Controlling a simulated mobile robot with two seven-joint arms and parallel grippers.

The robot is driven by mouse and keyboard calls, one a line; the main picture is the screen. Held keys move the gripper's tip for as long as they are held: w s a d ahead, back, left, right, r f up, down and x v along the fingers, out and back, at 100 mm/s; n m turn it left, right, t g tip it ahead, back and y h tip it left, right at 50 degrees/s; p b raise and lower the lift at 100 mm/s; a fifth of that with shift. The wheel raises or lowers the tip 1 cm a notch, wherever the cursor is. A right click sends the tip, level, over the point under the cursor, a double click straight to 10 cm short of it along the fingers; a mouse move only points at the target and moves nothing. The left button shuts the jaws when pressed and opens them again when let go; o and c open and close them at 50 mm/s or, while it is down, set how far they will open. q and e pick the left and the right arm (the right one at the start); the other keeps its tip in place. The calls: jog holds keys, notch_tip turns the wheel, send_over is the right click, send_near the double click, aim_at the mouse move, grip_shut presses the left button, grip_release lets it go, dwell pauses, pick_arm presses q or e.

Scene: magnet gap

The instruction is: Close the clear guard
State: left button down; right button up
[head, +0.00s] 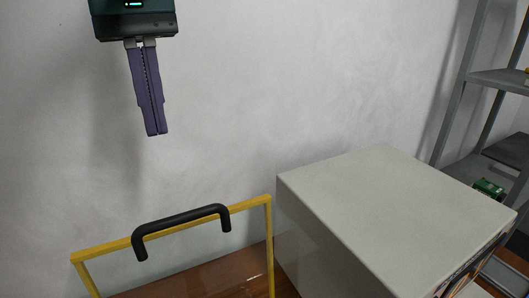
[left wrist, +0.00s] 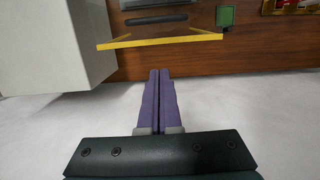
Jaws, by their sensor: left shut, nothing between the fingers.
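The clear guard (head: 105,248) is a see-through panel in a yellow frame at the bottom of the head view. It stands up from the brown wooden surface, and its lower part is cut off. A black bar handle (head: 182,219) sits on its top edge. In the left wrist view the guard's yellow frame (left wrist: 160,41) lies beyond my fingertips. My left gripper (head: 156,134) hangs fingers down, above and apart from the handle. Its purple fingers are shut with nothing between them, as the left wrist view (left wrist: 160,72) also shows. My right gripper is not in view.
A large pale grey box (head: 390,205) stands right of the guard. A grey shelf rack (head: 465,90) with a green item (head: 488,188) is at the far right. A pale wall fills the background. The brown wooden surface (left wrist: 240,56) has a small green block (left wrist: 226,17).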

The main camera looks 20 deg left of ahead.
pick_arm(q)
jog(key=p, duration=0.1)
send_over(180, 230)
jog(key=w+a, duration=0.3)
notch_tip(180, 230, down, 7)
jog(key=shift+s+d+p, duration=0.75)
jog(key=shift+s+d, duration=0.15)
jog(key=shift+s, duration=0.1)
jog(key=shift+s+d+f, duration=0.25)
jog(key=shift+s+d, duration=0.2)
jog(key=shift+d, duration=0.1)
